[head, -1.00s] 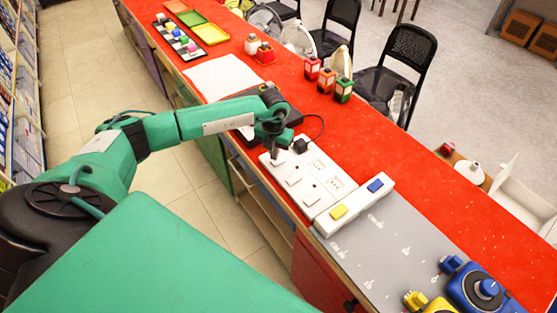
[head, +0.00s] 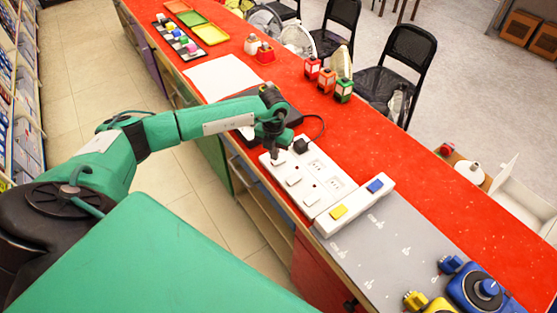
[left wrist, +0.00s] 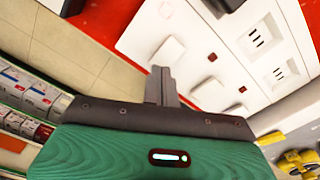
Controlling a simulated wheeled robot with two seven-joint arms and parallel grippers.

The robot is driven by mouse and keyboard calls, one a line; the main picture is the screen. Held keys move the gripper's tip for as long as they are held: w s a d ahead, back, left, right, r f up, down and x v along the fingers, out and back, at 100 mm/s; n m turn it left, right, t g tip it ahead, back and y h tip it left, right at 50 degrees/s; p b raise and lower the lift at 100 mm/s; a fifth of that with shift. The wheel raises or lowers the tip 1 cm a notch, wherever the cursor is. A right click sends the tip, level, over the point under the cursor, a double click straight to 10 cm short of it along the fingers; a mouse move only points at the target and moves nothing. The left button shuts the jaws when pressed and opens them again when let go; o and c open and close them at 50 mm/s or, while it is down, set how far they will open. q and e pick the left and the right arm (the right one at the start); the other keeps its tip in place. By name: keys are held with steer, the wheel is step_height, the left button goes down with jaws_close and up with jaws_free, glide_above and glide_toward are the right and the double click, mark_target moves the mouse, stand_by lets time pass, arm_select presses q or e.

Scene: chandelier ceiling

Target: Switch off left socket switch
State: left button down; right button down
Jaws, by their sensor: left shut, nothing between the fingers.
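A long white socket panel (head: 331,182) lies on the red counter, with several sockets and a row of white switches along its near edge. It also shows in the left wrist view (left wrist: 228,62). My left gripper (head: 275,158) is shut and empty, pointing down at the panel's left end. In the left wrist view its fingertips (left wrist: 160,70) are right by the left switch (left wrist: 168,48); I cannot tell whether they touch it. Another switch (left wrist: 209,94) shows clear of the fingers. A black plug (head: 300,146) sits at the left socket. My right gripper is not in view.
A white block with yellow and blue buttons (head: 352,204) adjoins the panel's right end. Beyond it are a grey mat (head: 385,240) and a blue device (head: 480,288).

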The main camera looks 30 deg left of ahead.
arm_select(q)
steer(key=shift+f+b, duration=0.7)
steer(key=shift+f, duration=0.25)
stand_by(0.7)
steer(key=shift+r, duration=0.15)
steer(key=shift+r+p, duration=2.05)
steer(key=shift+r, duration=1.4)
